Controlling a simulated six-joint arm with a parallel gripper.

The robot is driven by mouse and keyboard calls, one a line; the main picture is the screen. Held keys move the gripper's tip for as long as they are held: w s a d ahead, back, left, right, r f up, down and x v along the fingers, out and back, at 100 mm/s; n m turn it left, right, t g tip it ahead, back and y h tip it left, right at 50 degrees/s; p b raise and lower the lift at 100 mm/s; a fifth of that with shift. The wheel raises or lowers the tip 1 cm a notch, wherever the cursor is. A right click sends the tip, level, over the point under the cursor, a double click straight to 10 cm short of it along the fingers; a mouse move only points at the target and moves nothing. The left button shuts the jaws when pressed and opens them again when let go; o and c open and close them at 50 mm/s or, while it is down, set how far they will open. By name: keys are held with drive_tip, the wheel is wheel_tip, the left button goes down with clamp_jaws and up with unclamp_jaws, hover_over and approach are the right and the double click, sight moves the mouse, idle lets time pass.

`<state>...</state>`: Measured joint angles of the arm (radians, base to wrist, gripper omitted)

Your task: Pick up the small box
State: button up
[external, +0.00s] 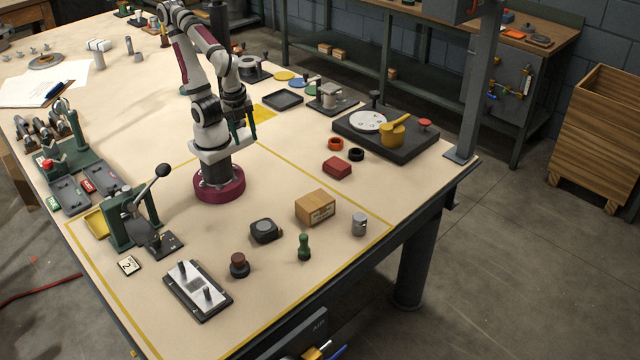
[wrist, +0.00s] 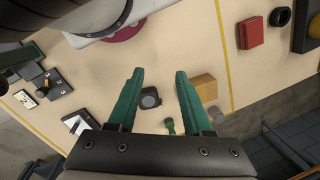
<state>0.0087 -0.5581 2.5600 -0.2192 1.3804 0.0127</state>
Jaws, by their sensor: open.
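The small box, a tan-brown block with a pale label (external: 315,208), stands on the table's near right part, inside the yellow tape line. In the wrist view the box (wrist: 204,88) is just right of the right green finger, which partly borders it. My gripper (external: 243,131) hangs beside my arm, well above the table and apart from the box. In the wrist view my gripper (wrist: 160,72) has its two green fingers spread with nothing between them but table and a black round-cornered object below.
Near the box stand a black tape-measure-like object (external: 265,231), a green peg-shaped piece (external: 304,247), a grey cylinder (external: 359,224) and a brown knob (external: 239,265). A red block (external: 337,168) lies behind it. A lever press (external: 135,215) stands at left.

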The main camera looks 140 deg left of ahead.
idle(0.3)
drive_tip(key=o, duration=0.8)
drive_tip(key=m+t+y, duration=0.2)
drive_tip(key=m+y, duration=1)
drive_tip(key=m, duration=0.1)
approach(317, 205)
drive_tip(key=s+d, duration=0.2)
drive_tip(key=d, duration=0.1)
drive_tip(key=shift+s+r, duration=0.25)
drive_tip(key=shift+r, duration=0.05)
drive_tip(key=shift+m, duration=0.4)
drive_tip(key=x, duration=1)
drive_tip(key=f+x, duration=0.1)
drive_tip(key=x, duration=0.4)
drive_tip(key=shift+a+f, duration=0.2)
drive_tip(key=shift+f, duration=0.05)
